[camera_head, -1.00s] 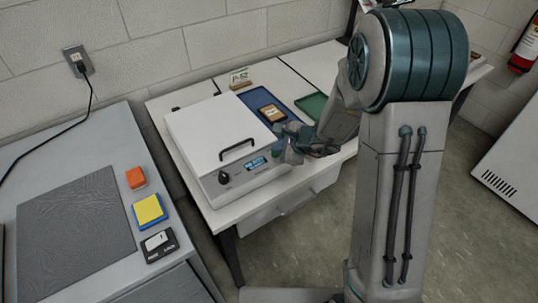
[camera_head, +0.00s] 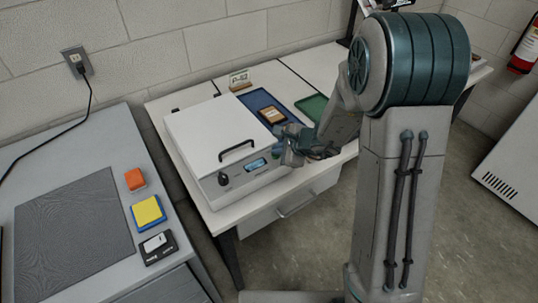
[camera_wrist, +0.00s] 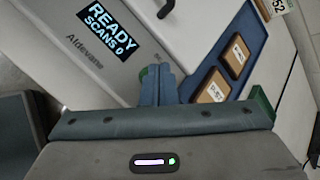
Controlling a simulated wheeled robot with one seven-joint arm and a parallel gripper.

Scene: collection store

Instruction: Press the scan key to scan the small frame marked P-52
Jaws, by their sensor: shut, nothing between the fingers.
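The white scanner (camera_head: 215,140) stands on the table with its lid shut, so its inside is hidden. Its display (camera_wrist: 113,30) reads READY, SCANS 0 in the wrist view. A green key (camera_wrist: 144,74) shows on the scanner's front, partly hidden by my fingertips. My gripper (camera_wrist: 159,74) is shut and empty, its tips right by this key; I cannot tell whether they touch it. In the head view my gripper (camera_head: 287,158) is at the scanner's right front corner. Two small wooden frames (camera_wrist: 235,54) (camera_wrist: 213,90) lie on the blue tray; their labels are hard to read.
A sign marked P-52 (camera_head: 239,79) stands behind the blue tray (camera_head: 253,98). A green tray (camera_head: 312,107) lies to its right. The grey side table (camera_head: 75,225) at left holds an orange block (camera_head: 135,180), a yellow-and-blue block (camera_head: 148,211) and a small black device (camera_head: 159,248).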

